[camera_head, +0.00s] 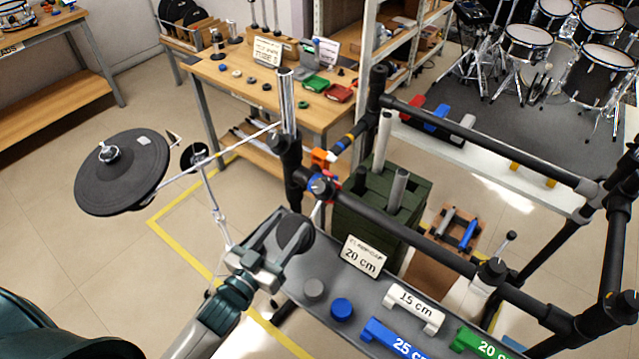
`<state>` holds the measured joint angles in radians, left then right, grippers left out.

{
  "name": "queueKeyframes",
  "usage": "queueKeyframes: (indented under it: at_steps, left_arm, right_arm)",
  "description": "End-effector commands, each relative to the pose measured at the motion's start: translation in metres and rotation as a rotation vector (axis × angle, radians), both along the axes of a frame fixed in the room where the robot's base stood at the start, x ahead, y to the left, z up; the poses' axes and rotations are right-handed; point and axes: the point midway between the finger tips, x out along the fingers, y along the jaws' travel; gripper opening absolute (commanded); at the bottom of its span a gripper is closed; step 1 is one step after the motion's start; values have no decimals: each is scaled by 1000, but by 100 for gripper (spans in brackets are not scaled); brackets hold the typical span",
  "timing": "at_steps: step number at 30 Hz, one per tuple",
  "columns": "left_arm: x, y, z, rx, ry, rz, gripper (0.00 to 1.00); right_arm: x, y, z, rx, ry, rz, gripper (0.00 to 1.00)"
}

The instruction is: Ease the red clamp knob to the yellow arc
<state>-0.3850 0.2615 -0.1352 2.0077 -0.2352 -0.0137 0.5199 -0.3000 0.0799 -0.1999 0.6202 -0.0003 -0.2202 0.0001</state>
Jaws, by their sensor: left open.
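The rack clamp (322,186) sits where the black upright meets the long black bar, near the middle of the head view. Small red and blue parts show around it, with a grey centre. The red knob is too small to make out its exact turn, and I cannot clearly pick out a yellow arc on it. My left gripper (281,247) is open and empty, below and left of the clamp, apart from it in the picture, over the left end of the grey tray. My right gripper is not in view.
A black cymbal pad (122,172) stands left on a thin arm. A green crate (412,186) is behind the bar.

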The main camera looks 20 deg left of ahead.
Motion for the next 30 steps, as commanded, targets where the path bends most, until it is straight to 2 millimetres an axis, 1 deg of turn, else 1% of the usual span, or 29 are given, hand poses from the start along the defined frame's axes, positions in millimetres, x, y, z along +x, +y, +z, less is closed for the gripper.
queueKeyframes:
  at_steps: [2,21,27,30]
  left_arm:
    - [11,-3,3,1,-2,-1,51]
    - [115,-26,3,0,-1,0,51]
    - [139,-32,2,-1,0,0,51]
    - [146,-34,1,0,0,-1,51]
  right_arm:
    - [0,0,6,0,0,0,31]
    - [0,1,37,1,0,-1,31]
    - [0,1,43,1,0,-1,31]
    - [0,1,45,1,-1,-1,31]
